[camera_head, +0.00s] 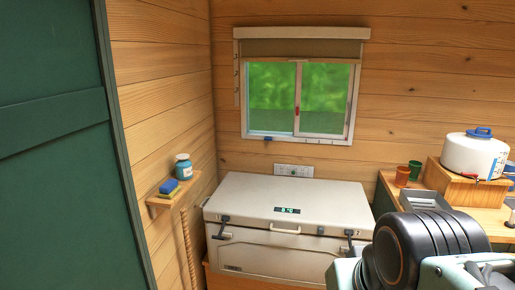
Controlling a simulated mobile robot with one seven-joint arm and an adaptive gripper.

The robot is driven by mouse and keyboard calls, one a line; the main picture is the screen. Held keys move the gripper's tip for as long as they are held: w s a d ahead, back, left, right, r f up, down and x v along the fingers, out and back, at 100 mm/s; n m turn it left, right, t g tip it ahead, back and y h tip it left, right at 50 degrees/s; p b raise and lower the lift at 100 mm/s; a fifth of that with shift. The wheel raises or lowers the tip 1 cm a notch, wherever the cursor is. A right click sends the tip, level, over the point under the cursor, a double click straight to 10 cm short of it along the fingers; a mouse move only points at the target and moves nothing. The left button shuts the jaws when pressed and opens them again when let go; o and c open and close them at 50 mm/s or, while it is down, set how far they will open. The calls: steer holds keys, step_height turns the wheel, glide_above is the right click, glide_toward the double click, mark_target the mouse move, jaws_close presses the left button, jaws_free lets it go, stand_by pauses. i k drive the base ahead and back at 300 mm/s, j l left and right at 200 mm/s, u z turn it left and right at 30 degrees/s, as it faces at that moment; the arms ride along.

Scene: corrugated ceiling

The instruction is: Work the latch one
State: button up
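A pale grey chest cooler (255,251) stands under the window with its lid (265,192) down. It has a dark latch at the front left (223,229) and another at the front right (350,241). Which one is latch one, and whether each is fastened, I cannot tell. A light handle (285,230) sits between them. The sliding window (283,97) has a small red catch on its middle frame (297,112). My arm fills the lower right corner. Dark parts that may be my gripper (486,275) are cut off by the bottom edge, apart from the cooler latches.
A wooden counter (480,214) at right holds a white canister (474,155), two cups and a grey tray. A small shelf (172,190) at left bears a jar and a sponge, with a rope below. A green door (60,160) fills the left side.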

mark_target(225, 218)
steer(key=i+j+z, duration=0.25)
steer(key=i, duration=0.25)
steer(key=i+j+z, duration=0.25)
steer(key=i, duration=0.25)
steer(key=i+u, duration=0.1)
steer(key=u, duration=0.15)
